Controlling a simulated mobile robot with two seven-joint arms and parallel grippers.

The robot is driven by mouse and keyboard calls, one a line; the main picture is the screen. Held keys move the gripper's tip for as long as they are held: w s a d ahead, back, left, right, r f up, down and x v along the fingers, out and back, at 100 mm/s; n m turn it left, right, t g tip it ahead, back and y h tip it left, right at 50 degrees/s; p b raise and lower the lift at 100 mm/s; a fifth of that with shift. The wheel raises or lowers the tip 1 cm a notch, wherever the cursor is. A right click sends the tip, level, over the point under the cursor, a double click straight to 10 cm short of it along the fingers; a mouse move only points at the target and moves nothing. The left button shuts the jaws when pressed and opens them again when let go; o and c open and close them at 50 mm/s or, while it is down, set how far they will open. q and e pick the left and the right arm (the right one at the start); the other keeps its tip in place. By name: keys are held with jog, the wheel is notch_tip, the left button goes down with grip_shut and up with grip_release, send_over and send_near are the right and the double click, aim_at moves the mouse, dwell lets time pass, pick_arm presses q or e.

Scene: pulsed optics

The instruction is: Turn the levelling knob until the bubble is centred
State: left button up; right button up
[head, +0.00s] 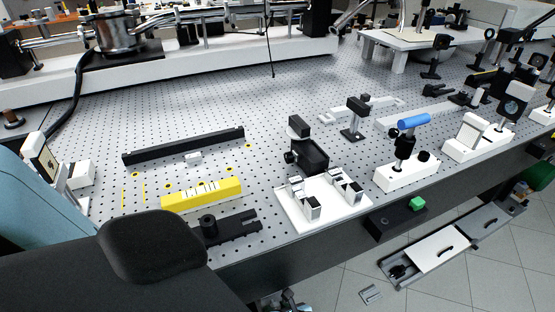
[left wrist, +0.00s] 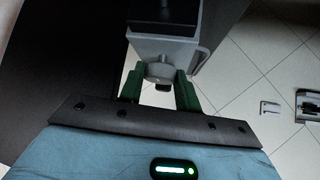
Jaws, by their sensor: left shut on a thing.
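In the left wrist view the two dark green fingers of my left gripper (left wrist: 160,76) are shut on a pale grey round knob (left wrist: 160,69), one finger on each side. The knob sits under a grey block (left wrist: 166,46) with a dark top. In the head view only a small part of my left gripper (head: 287,302) shows, below the table's front edge at the bottom; the knob is hidden there. A yellow bar (head: 188,199) with a pale marked window, perhaps the level, lies on the table. I cannot make out a bubble. My right gripper is not in view.
The perforated table (head: 270,115) has a dark long bar (head: 184,146), a black slotted base (head: 232,226) and a white plate with metal clips (head: 290,215).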

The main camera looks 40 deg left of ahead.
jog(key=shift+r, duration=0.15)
pick_arm(q)
jog(key=shift+s+a+r+n+t+h+p, duration=0.15)
jog(key=shift+n+t+h+p, duration=0.25)
jog(key=shift+t+p, duration=0.3)
jog(key=shift+n+t+p, duration=0.3)
jog(key=shift+t+p, duration=0.15)
jog(key=shift+t, duration=0.05)
jog(key=shift+s+n+t+h, duration=0.15)
jog(key=shift+n+t+h, duration=0.3)
jog(key=shift+t, duration=0.25)
jog(key=shift+s+f+n+t+h, duration=0.1)
jog(key=shift+f+n+t+h, duration=0.2)
jog(key=shift+t, duration=0.2)
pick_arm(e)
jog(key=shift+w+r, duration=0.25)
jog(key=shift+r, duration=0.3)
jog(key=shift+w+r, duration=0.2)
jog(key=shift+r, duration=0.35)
pick_arm(q)
jog(key=shift+r, duration=0.1)
jog(key=o, duration=0.9)
jog(key=shift+o, duration=0.3)
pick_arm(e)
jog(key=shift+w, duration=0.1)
